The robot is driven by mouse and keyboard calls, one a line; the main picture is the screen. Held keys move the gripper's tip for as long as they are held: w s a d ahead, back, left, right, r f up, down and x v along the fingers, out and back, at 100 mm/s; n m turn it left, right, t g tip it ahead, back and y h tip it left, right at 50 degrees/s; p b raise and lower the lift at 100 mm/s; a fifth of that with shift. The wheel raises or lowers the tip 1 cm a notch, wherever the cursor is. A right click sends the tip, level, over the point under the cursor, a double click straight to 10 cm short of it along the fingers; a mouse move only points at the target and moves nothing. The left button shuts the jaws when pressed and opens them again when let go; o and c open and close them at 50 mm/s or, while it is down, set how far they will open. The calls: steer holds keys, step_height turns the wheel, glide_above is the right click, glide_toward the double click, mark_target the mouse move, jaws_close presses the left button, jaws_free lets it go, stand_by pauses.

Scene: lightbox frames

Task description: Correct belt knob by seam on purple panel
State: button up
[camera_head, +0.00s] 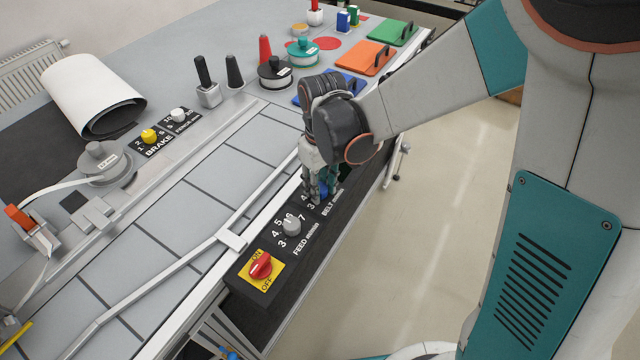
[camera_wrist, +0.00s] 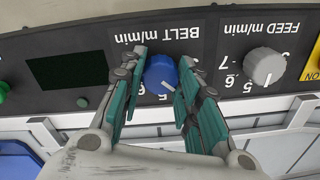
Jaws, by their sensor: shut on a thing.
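The blue belt knob (camera_wrist: 159,74) sits on the black control panel (camera_wrist: 230,22) under the label BELT m/min, upside down in the wrist view. Its white pointer line slants toward the lower right there. My gripper (camera_wrist: 162,78) has one teal finger on each side of the knob and is shut on it. The fingers hide part of the dial numbers. In the head view my gripper (camera_head: 322,192) reaches down to the panel and mostly covers the blue knob. The grey belt (camera_head: 190,215) with dark seams runs beside the panel. I see no purple panel.
The grey feed knob (camera_wrist: 264,67) is next to the belt knob. The red on/off switch (camera_head: 261,265) stands at the panel's near end. A dark display (camera_wrist: 67,68) and a green button (camera_wrist: 3,91) lie on the other side. Open floor (camera_head: 430,220) is right of the table.

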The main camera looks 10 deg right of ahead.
mark_target(323, 188)
stand_by(0.3)
steer(key=o, duration=1.1)
steer(key=shift+d+r, duration=0.1)
steer(key=shift+r, duration=3.6)
steer(key=shift+r, duration=0.1)
steer(key=shift+s+d+r, duration=0.15)
steer(key=shift+d+r, duration=0.05)
steer(key=shift+d, duration=0.05)
steer(key=s+d+r+m+t, duration=0.2)
steer(key=s+d, duration=0.2)
steer(key=s+d+r+m+t, duration=0.2)
steer(key=s+d+r+t, duration=0.1)
steer(key=s+d, duration=0.1)
steer(key=s+d+r+m+t, duration=0.2)
steer(key=s+d+r, duration=0.1)
steer(key=s+d, duration=0.1)
steer(key=shift+s+d+m, duration=0.35)
steer(key=shift+d+m, duration=0.05)
steer(key=shift+d, duration=0.4)
